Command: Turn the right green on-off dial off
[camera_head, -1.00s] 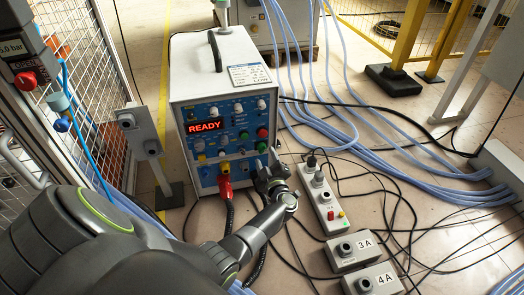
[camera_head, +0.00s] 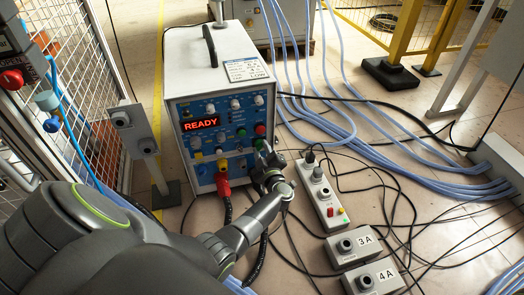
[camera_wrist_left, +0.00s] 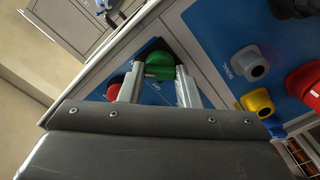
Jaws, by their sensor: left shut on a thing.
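The green on-off dial (camera_wrist_left: 160,66) is on the blue front panel. It sits between the two fingers of my left gripper (camera_wrist_left: 160,82), which is shut on it. In the head view my left gripper (camera_head: 266,158) is at the lower right of the panel, and the green dial (camera_head: 259,144) is partly hidden behind it. A red button (camera_head: 260,129) is above the dial; it also shows beside the left finger in the wrist view (camera_wrist_left: 115,89). The lit display reads READY (camera_head: 201,124). My right gripper is not in view.
A red plug (camera_head: 223,183) with a black cable is left of my gripper. A power strip (camera_head: 321,193) and boxes marked 3A (camera_head: 356,247) and 4A (camera_head: 378,277) lie on the floor at right. Blue hoses (camera_head: 400,150) and black cables cover the floor. A fence (camera_head: 75,70) is at left.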

